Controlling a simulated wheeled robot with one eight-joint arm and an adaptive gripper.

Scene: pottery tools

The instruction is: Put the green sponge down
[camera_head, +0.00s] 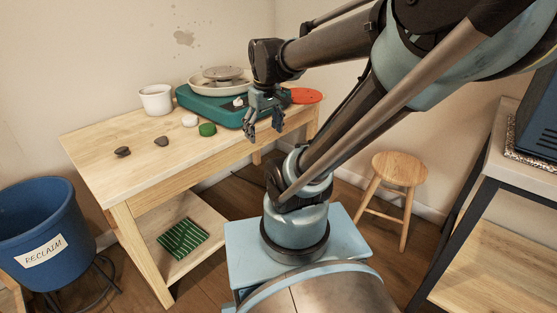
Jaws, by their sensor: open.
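A small round green sponge (207,129) lies on the wooden table top near its front edge, in front of the teal pottery wheel. My gripper (263,130) is open, with its fingers pointing down, to the right of the sponge and apart from it. The gripper hangs in front of the wheel's right part, by the table's front edge. I see nothing between its fingers.
The wooden table (95,147) holds a white pot (156,99), the teal pottery wheel (196,104), a white round piece (190,120), two dark stones and a red disc (305,96). A blue bin (40,225) stands left; a stool (400,170) stands right.

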